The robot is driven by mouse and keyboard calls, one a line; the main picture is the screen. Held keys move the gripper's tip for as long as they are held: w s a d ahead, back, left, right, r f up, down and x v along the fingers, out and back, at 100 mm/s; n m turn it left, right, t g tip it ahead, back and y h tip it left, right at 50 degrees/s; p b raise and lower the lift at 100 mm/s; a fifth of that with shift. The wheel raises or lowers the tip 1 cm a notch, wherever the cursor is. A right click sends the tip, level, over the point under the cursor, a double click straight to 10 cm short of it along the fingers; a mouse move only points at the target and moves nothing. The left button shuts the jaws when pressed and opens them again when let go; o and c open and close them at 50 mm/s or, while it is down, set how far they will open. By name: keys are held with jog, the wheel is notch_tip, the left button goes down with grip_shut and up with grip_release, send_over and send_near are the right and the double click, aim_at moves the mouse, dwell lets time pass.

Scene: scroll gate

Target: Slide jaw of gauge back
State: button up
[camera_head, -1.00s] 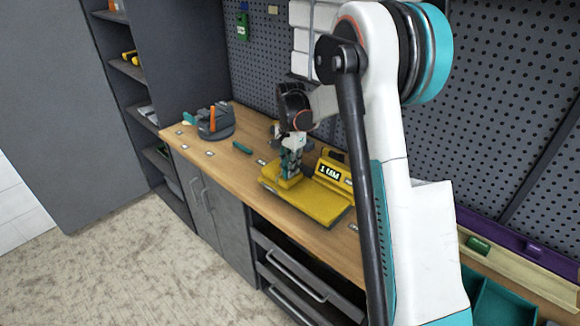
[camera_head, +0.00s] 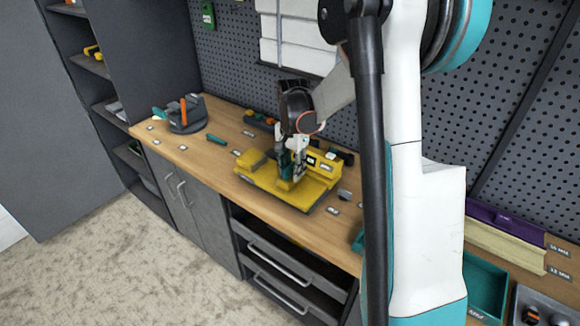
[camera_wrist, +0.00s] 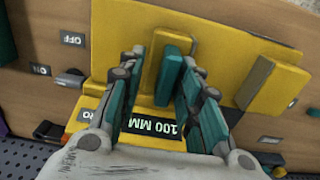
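The yellow gauge (camera_head: 307,194) lies on the workbench. Its display (camera_wrist: 153,127) reads "100 MM" in the wrist view. A raised yellow jaw with a teal block (camera_wrist: 168,80) stands on the gauge plate, between my fingers. A second yellow block with a grey face (camera_wrist: 270,85) stands apart at the right in the wrist view. My gripper (camera_wrist: 165,66) is down over the gauge with its fingers apart, on either side of the jaw. A narrow gap shows on the left of the jaw; contact on the right cannot be told. In the head view my gripper (camera_head: 288,172) partly hides the gauge.
The wooden bench (camera_head: 222,164) carries small "ON" and "OFF" labels (camera_wrist: 72,39) near the gauge. A dark holder with an orange-handled tool (camera_head: 187,115) and a teal tool (camera_head: 216,138) are to the left. A pegboard (camera_head: 232,65) rises behind.

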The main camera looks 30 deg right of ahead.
aim_at(291, 167)
jog(key=shift+w, duration=0.1)
notch_tip(291, 167, up, 12)
dwell(0.6)
jog(key=shift+a, duration=0.1)
dwell(0.3)
